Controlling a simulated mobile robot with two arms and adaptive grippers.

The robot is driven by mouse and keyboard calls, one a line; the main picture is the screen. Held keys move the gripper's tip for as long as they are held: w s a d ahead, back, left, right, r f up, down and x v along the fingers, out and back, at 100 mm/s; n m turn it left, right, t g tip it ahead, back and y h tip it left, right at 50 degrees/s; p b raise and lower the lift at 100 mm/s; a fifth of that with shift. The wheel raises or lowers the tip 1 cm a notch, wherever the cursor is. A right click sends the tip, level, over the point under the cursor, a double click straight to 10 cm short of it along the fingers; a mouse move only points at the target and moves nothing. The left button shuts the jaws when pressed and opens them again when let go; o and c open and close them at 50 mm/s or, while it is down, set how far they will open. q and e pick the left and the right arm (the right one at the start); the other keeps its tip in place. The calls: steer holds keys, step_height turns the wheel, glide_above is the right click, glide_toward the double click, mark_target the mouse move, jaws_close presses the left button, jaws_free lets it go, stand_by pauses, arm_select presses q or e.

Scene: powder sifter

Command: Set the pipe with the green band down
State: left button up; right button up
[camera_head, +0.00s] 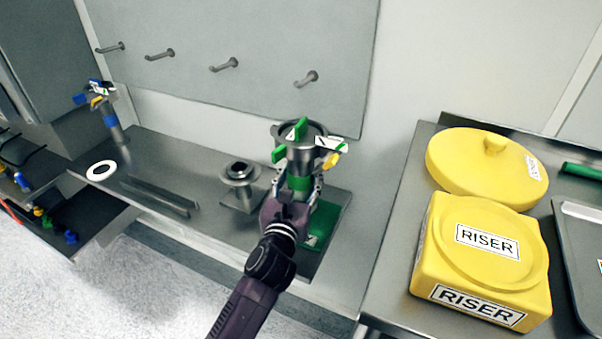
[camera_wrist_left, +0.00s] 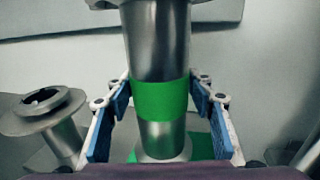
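The pipe with the green band (camera_head: 300,167) stands upright near the right end of the low metal bench, over a green pad (camera_head: 328,222). It is a metal cylinder with a wide collar and green handles on top. My right gripper is not in view.
A short metal flanged piece (camera_head: 240,184) stands just left of the pipe. A blue-banded pipe (camera_head: 110,118), a white ring (camera_head: 103,170) and metal bars (camera_head: 155,196) are further left. Pegs line the wall panel (camera_head: 235,40) behind. A yellow riser box (camera_head: 482,262) stands on the right table.

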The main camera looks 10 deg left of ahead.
arm_select(q)
steer(key=shift+o, duration=0.9)
steer(key=shift+r, duration=0.1)
steer(key=shift+r, duration=0.2)
steer(key=s+b, duration=0.2)
steer(key=s, duration=1)
steer(key=shift+d, duration=0.15)
steer(key=shift+f, duration=0.1)
